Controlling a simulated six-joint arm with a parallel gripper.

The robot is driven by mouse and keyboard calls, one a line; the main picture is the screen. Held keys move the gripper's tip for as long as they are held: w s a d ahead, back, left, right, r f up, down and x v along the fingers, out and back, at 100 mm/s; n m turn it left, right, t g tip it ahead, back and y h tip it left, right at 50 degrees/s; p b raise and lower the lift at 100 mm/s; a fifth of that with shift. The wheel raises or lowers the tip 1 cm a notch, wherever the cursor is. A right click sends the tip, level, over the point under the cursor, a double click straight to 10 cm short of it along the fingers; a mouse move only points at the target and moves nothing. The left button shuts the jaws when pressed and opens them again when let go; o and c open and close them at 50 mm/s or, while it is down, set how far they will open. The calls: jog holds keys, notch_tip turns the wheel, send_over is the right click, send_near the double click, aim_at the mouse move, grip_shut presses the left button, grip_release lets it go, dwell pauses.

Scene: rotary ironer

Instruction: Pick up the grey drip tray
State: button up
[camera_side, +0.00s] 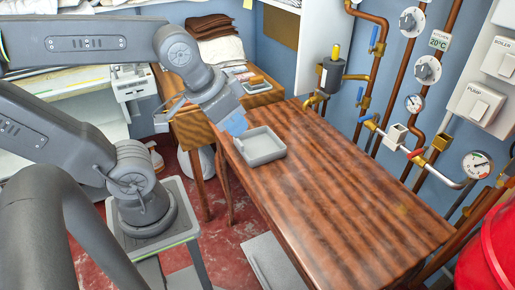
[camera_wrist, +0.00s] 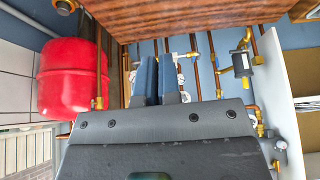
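The grey drip tray (camera_side: 262,152) is a shallow, square, open tray. It lies flat on the striped wooden table, near its far left end, in the side view. My gripper (camera_side: 236,126) is at the tray's far left corner in that view, its blue fingers pointing down. I cannot tell whether they touch the tray. In the wrist view my gripper's two blue fingers (camera_wrist: 157,78) stand close together, with nothing visible held between them. The tray does not show in the wrist view.
The wooden table (camera_side: 345,210) is clear to the right of the tray. Pipes, valves and a gauge (camera_side: 477,165) line the wall behind it. A smaller wooden stand (camera_side: 195,130) adjoins the left end. A red tank (camera_wrist: 72,78) shows in the wrist view.

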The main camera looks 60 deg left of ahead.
jog(key=o, duration=0.7)
jog(key=m+g+y, duration=0.4)
jog(key=m+g, duration=0.2)
jog(key=m, duration=1.2)
send_over(240, 142)
jog(key=d, duration=0.2)
jog(key=f, duration=2.5)
jog(key=shift+w+f, duration=0.2)
jog(key=shift+f, duration=0.05)
jog(key=shift+y, duration=0.3)
jog(key=shift+x, duration=2.95)
